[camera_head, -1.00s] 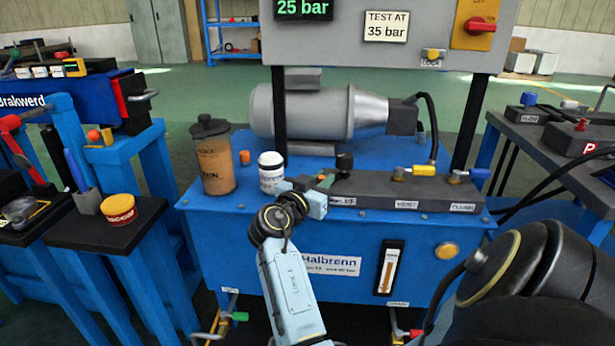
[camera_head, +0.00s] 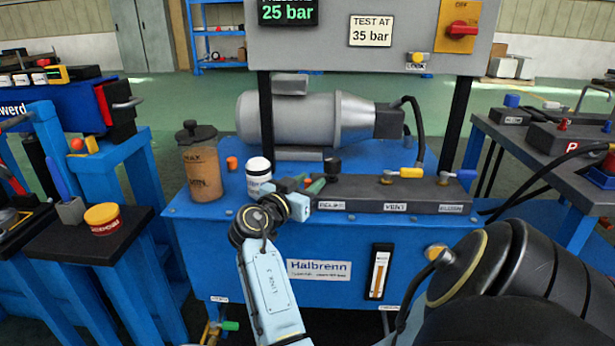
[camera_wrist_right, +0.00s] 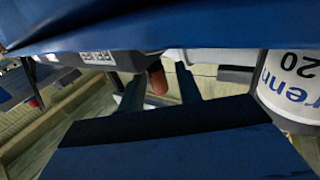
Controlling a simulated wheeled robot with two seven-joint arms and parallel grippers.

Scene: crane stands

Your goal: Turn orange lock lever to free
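My right gripper (camera_head: 307,182) is at the left end of the dark valve block (camera_head: 400,190) on the blue bench, beside the white can (camera_head: 259,176). A small reddish-orange piece (camera_wrist_right: 157,79) stands between its two parted fingers in the wrist view. The fingers look apart, with a narrow gap around it. This may be the orange lever, but its base is hidden. A green piece (camera_head: 316,186) shows by the fingertips. A yellow-orange part (camera_head: 418,57) sits above a label that seems to read LOCK on the grey panel. My left gripper is not in view.
A black knob (camera_head: 332,166) rises close behind the gripper. A yellow lever (camera_head: 408,172) and a blue one (camera_head: 466,174) are further right on the block. A brown jar (camera_head: 202,170) and an orange cap (camera_head: 232,163) stand left of the can.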

